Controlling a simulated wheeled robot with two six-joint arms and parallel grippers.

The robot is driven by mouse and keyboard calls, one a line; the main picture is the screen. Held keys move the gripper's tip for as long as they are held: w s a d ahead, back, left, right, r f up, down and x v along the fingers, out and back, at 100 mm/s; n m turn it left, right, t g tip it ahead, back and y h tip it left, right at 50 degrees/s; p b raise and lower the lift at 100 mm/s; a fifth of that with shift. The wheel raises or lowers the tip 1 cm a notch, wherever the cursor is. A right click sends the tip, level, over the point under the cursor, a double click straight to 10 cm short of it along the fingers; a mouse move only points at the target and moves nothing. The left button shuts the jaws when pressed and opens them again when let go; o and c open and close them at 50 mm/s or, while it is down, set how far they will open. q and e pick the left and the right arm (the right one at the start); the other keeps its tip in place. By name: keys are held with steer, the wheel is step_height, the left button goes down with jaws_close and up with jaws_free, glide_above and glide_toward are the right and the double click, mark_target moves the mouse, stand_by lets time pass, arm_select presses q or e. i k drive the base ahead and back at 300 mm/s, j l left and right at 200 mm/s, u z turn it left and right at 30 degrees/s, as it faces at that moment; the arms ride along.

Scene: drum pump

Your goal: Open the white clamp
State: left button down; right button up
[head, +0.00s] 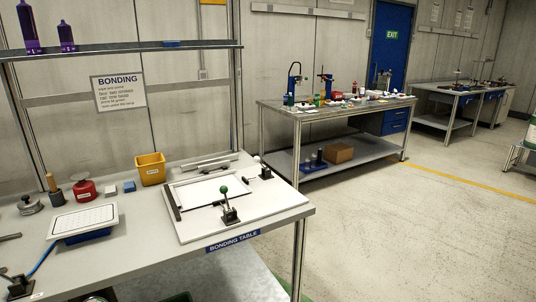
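The white clamp (265,173) is a small toggle clamp at the back right of a white bonding board (185,232). It has a white ball knob (257,159) on its lever and a dark base. The knob sits up and left of the base; the frame is too small to tell whether the clamp is open or shut. A second clamp with a green ball knob (224,190) stands at the board's front edge, its lever roughly upright. Neither of my grippers is in view.
The bonding table (140,262) also holds a yellow bin (151,170), a red container (85,192), a white perforated tray (83,220) and a dark clamp-like tool (18,287) at front left. A shelf (120,47) runs above. Floor right of the table is clear.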

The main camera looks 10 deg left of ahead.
mark_target(256, 159)
steer(key=i+j+z, duration=0.2)
steer(key=i, duration=0.35)
steer(key=i+j+z, duration=0.2)
steer(key=i, duration=0.4)
steer(key=l, duration=0.1)
